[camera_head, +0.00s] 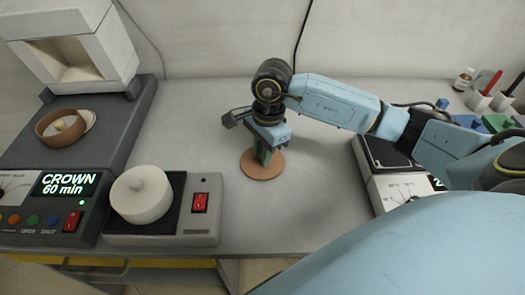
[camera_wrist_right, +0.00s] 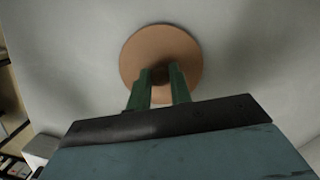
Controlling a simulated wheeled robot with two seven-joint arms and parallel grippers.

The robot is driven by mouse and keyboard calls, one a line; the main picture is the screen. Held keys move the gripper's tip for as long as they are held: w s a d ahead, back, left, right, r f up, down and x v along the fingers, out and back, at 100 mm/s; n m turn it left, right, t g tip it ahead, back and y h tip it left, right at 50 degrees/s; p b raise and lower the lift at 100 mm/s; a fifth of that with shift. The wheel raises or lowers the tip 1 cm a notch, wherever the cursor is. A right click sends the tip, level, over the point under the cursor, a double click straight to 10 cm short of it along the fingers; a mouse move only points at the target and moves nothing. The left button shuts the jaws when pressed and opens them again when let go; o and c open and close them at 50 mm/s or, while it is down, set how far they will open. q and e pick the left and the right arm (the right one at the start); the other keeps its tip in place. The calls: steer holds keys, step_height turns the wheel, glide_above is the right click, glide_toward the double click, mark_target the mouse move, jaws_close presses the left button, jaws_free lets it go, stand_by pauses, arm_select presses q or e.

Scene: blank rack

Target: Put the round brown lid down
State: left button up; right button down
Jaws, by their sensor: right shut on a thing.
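The round brown lid (camera_head: 262,166) is flat and level at the middle of the grey bench in the head view. My right gripper (camera_head: 265,157) is above it with its green fingers pointing down, shut on the lid's knob. In the right wrist view the lid (camera_wrist_right: 150,50) shows as a brown disc, with the two fingertips (camera_wrist_right: 160,76) on either side of its dark knob. I cannot tell for sure whether the lid touches the bench top. My left gripper is not in view.
A scale (camera_head: 385,165) is right of the lid. Bare bench (camera_head: 300,215) surrounds the lid.

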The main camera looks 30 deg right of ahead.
steer(key=c, duration=1.3)
jaws_free()
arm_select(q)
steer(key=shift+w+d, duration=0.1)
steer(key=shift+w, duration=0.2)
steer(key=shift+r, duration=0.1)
arm_select(e)
steer(key=shift+r, duration=0.15)
steer(key=r, duration=0.3)
steer(key=r+p, duration=0.1)
steer(key=r, duration=0.1)
steer(key=shift+w+d+r, duration=0.1)
steer(key=shift+d+r, duration=0.15)
steer(key=shift+d, duration=0.1)
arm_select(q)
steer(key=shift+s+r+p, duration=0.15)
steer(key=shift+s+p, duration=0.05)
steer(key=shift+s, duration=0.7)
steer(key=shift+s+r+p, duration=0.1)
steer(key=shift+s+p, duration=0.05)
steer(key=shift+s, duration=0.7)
arm_select(e)
steer(key=shift+d+r, duration=0.2)
steer(key=shift+r, duration=1.4)
steer(key=shift+d+r, duration=0.15)
steer(key=shift+r, duration=1.4)
